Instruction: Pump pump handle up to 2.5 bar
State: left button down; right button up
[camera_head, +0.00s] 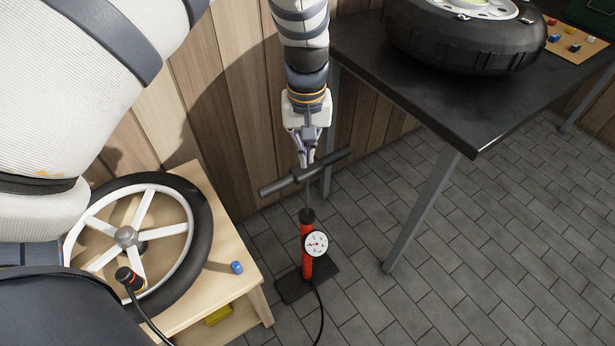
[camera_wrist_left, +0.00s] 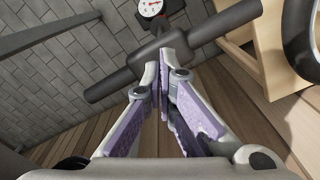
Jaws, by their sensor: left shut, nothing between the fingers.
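The pump handle (camera_head: 288,181) is a dark T-bar, raised above the red pump barrel (camera_head: 308,262) with a length of rod showing. The barrel stands upright on a dark base plate (camera_head: 290,291) on the floor. A white round gauge (camera_head: 316,244) faces me; its reading is too small to tell. My left gripper (camera_head: 307,160) is shut and empty, with its fingertips at the middle of the handle. In the left wrist view the closed fingertips (camera_wrist_left: 164,72) meet in front of the handle (camera_wrist_left: 226,20); I cannot tell if they touch it. My right gripper is not in view.
A spoked wheel (camera_head: 194,232) lies on a low wooden bench (camera_head: 238,262) at left, with the hose connector (camera_head: 128,278) at it. A blue cap (camera_head: 237,267) sits on the bench. A black table (camera_head: 440,100) with a large tire (camera_head: 470,45) stands at right. Tiled floor is open at lower right.

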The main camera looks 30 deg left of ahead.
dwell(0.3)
pick_arm(q)
jog(key=b, duration=0.3)
send_over(306, 216)
jog(key=shift+f, duration=4.65)
jog(key=shift+f+b, duration=1.45)
jog(key=shift+f, duration=2.45)
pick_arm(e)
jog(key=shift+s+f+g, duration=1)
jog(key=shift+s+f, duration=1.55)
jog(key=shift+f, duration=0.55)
pick_arm(q)
jog(key=r+p, duration=0.7)
jog(key=r, duration=1)
jog(key=shift+w+r+p, duration=0.2)
jog(key=shift+p, duration=0.15)
jog(key=shift+s+f, duration=0.1)
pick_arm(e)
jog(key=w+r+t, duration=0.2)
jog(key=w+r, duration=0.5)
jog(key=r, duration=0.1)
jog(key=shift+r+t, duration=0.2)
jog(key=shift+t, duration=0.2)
